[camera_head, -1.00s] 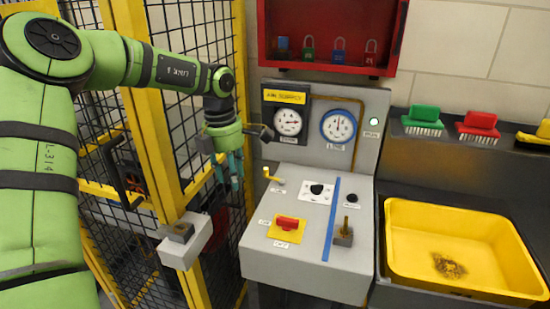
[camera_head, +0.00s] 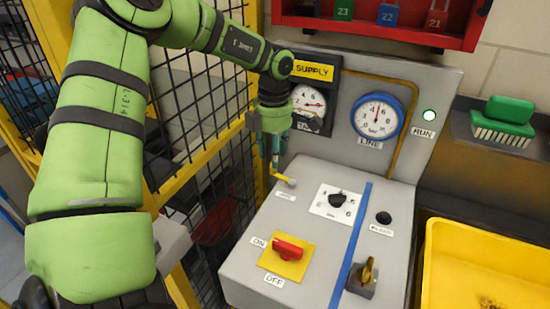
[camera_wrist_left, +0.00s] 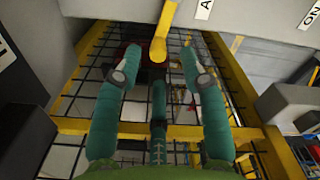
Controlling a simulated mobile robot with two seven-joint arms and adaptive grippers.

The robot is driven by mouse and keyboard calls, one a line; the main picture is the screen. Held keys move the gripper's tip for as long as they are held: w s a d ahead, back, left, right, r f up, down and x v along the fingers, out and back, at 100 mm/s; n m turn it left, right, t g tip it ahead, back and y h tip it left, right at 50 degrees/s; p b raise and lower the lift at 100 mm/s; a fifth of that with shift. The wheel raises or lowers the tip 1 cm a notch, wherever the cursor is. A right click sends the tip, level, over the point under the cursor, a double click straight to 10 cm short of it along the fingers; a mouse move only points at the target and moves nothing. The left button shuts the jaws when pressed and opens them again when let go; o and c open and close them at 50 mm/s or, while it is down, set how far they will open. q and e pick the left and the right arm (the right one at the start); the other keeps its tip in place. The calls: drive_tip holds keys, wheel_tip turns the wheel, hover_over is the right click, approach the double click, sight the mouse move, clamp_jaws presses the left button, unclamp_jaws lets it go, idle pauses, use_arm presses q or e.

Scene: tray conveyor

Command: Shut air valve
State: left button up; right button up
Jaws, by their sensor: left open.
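The yellow valve lever (camera_head: 283,179) sits at the back left corner of the grey control panel, beside a small label too small to read surely. My left gripper (camera_head: 271,168) hangs fingers down just above and left of this lever, beside the supply gauge. In the left wrist view the yellow lever (camera_wrist_left: 160,38) lies ahead between the tips of the teal fingers (camera_wrist_left: 160,68). The fingers are open, with gaps to the lever on both sides; contact is not visible. My right gripper is not in view.
The panel (camera_head: 240,270) carries a red ON/OFF switch (camera_head: 289,250), a black knob (camera_head: 338,200), a black button (camera_head: 383,218) and a brass key-like handle (camera_head: 368,271). Two gauges stand behind. Yellow mesh fencing (camera_head: 205,155) is close on the left; a yellow tub (camera_head: 440,240) is at right.

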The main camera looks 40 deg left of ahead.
use_arm(q)
wheel_tip(320, 180, down, 2)
drive_tip(key=shift+f, duration=0.2)
drive_tip(key=shift+f+p, duration=0.35)
drive_tip(key=shift+w+f, duration=0.1)
drive_tip(key=shift+f, duration=0.15)
clamp_jaws()
drive_tip(key=n+b, duration=0.1)
drive_tip(key=b, duration=0.3)
drive_tip(key=shift+s+f+n, duration=0.2)
drive_tip(key=shift+s+n, duration=0.2)
drive_tip(key=shift+s+d+r+n+b, duration=0.1)
drive_tip(key=shift+s+r+n+b, duration=0.05)
drive_tip(key=shift+r+n+b, duration=0.15)
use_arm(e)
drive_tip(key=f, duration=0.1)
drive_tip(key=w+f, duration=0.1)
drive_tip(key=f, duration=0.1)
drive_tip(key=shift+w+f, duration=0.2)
